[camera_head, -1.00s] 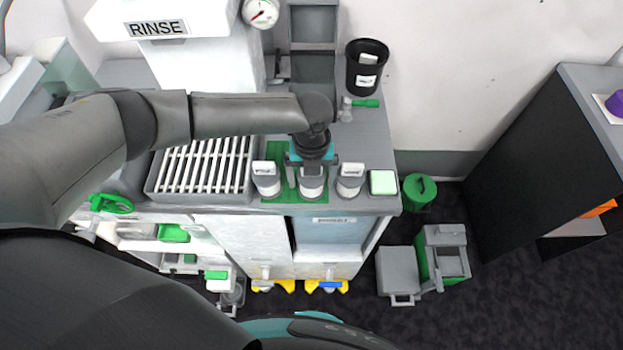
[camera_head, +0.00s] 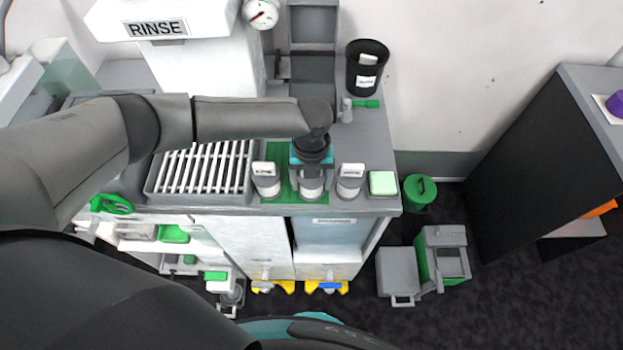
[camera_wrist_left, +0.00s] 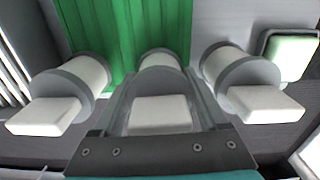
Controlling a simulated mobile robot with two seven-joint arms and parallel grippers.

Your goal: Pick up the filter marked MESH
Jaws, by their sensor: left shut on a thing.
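Three grey-and-white filters stand in a row at the front of the counter: a left one (camera_head: 266,182), a middle one (camera_head: 312,189) and a right one (camera_head: 350,183). The labels on their tops are too small to read, so I cannot tell which is marked MESH. My left gripper (camera_head: 312,172) points down and is shut on the middle filter, which still appears to stand in its row. In the left wrist view the middle filter (camera_wrist_left: 160,112) sits between the fingers, with the left filter (camera_wrist_left: 70,92) and right filter (camera_wrist_left: 245,85) on either side. My right gripper is not in view.
A green mat (camera_head: 283,155) lies under and behind the filters. A slatted rack (camera_head: 203,168) is to the left, a pale green block (camera_head: 383,183) to the right. A black bin (camera_head: 366,66) and a green-handled tool (camera_head: 362,104) are at the back right.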

